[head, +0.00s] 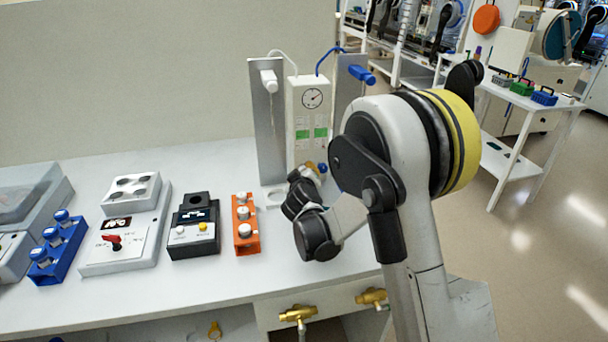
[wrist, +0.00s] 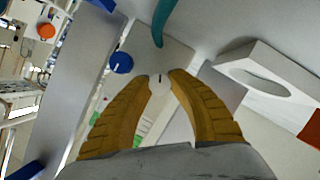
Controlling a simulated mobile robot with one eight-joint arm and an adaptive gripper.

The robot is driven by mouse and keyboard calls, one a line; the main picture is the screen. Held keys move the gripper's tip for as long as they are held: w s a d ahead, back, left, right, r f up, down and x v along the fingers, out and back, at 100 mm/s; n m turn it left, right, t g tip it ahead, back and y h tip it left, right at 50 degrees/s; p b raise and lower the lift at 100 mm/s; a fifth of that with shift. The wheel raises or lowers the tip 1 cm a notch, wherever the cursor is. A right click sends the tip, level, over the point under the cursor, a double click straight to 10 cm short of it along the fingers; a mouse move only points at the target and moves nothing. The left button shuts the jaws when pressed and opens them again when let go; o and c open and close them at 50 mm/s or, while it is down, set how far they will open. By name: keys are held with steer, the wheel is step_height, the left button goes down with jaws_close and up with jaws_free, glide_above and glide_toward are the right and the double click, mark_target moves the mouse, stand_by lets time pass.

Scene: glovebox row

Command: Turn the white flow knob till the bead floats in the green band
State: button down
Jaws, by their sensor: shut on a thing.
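The flow panel (head: 296,110) stands upright at the back of the bench, with a round gauge (head: 312,98) and two columns with green bands (head: 320,132). I cannot make out a bead in them. My gripper (wrist: 160,80) has its ridged orange fingers shut on the white flow knob (wrist: 159,86), whose dark pointer line shows between the fingertips. A blue knob (wrist: 121,63) sits just left of the fingers. In the head view my gripper (head: 309,168) is low at the panel's front and hides the white knob.
Grey side plates (head: 267,125) flank the panel, with a white valve (head: 269,80) and a blue valve (head: 361,75). An orange rack (head: 246,224), a black device (head: 195,226), a switch box (head: 125,240) and a blue rack (head: 58,246) stand left. Brass taps (head: 298,314) project below the front edge.

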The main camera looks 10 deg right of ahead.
steer(key=shift+n+h, duration=0.3)
steer(key=shift+n, duration=0.1)
stand_by(0.3)
steer(key=c, duration=1.2)
jaws_free()
steer(key=shift+o, duration=0.2)
steer(key=v, duration=1.2)
steer(key=shift+d, duration=0.1)
